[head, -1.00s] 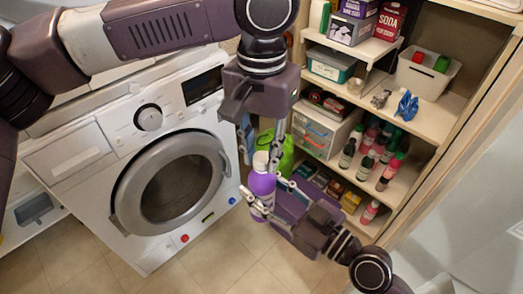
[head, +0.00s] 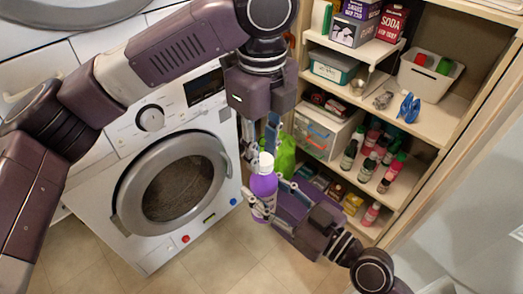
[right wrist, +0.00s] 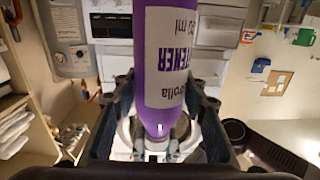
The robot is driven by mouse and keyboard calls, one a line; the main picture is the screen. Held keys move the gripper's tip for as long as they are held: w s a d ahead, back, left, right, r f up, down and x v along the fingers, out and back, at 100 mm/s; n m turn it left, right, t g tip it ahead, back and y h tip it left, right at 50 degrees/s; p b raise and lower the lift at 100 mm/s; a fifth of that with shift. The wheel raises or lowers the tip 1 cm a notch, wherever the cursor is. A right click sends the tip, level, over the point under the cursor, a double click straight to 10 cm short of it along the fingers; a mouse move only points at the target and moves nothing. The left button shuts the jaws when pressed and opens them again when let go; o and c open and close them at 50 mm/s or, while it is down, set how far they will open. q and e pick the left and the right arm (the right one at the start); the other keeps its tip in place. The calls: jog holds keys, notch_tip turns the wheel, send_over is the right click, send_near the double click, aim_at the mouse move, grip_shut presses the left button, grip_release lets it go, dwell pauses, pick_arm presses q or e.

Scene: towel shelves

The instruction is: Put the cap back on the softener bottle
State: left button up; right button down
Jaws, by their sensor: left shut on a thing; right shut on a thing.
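The softener bottle (head: 263,190) is purple with a white top. It is held upright, slightly tilted, in front of the washing machine. My right gripper (head: 266,203) is shut around its body. In the right wrist view the bottle (right wrist: 167,60) appears with its label upside down and its narrow white end (right wrist: 157,146) low in the picture. My left gripper (head: 261,148) is directly above, fingers pointing down at the white cap (head: 264,162) on the bottle's top. It is shut on the cap; the exact finger contact is partly hidden.
The washing machine (head: 140,120) stands on the left. Shelves on the right hold several small bottles (head: 372,150), boxes and a white bin (head: 428,76). A green item (head: 286,155) is just behind the grippers. The tiled floor (head: 215,255) in front is clear.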

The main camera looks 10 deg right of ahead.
pick_arm(q)
jog(key=m, duration=0.5)
jog(key=shift+w+d+m, duration=0.1)
jog(key=shift+m, duration=0.2)
jog(key=m, duration=0.5)
jog(key=shift+d, duration=0.1)
jog(key=m, duration=0.6)
jog(key=shift+d, duration=0.1)
jog(key=m, duration=0.5)
jog(key=shift+d, duration=0.1)
jog(key=o, duration=0.7)
jog(key=shift+s+r, duration=0.2)
jog(key=shift+r, duration=2)
jog(key=shift+c, duration=0.4)
